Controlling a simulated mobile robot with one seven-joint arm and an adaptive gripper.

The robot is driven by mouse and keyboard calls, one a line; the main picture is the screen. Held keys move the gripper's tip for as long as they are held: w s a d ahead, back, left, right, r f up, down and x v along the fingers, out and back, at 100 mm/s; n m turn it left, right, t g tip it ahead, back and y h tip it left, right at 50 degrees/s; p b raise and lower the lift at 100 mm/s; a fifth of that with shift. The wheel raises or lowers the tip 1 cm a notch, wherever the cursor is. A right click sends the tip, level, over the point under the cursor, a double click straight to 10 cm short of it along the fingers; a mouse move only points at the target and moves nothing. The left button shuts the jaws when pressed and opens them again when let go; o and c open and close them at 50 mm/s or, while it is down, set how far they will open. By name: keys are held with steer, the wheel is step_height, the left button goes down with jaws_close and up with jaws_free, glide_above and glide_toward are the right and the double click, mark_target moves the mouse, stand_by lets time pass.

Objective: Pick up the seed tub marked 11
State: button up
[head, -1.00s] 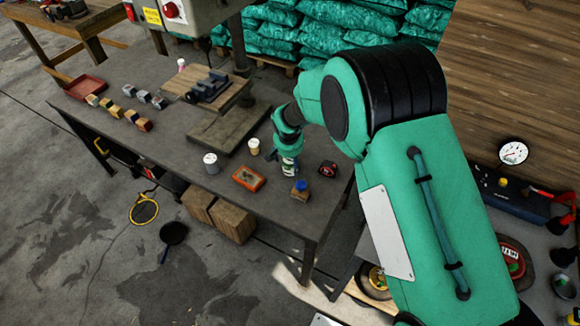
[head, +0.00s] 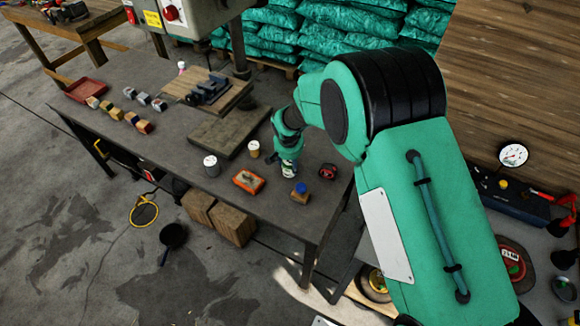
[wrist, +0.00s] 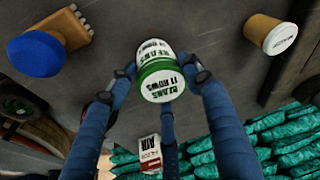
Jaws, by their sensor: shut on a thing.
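The seed tub marked 11 (wrist: 160,85) is white with a green rim. Its lid reads "BEANS 11 ROWS", and a second label shows on its side. My gripper (wrist: 158,78) is shut on it, with blue fingers on either side of the tub. In the head view, my gripper (head: 288,160) points down at the right part of the workbench, with the tub (head: 289,171) below it, partly hidden. I cannot tell whether the tub touches the bench top.
On the workbench (head: 215,185), a tan tub (head: 253,149) and a white tub (head: 211,166) stand to the left. An orange tray (head: 248,181), a blue-knobbed wooden block (head: 300,192) and a red-black tape measure (head: 327,171) lie close by. A vise (head: 208,91) stands farther back.

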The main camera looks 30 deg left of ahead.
steer(key=shift+r, duration=0.1)
step_height(320, 180, up, 10)
steer(key=p, duration=0.2)
steer(key=shift+p, duration=0.3)
stand_by(0.7)
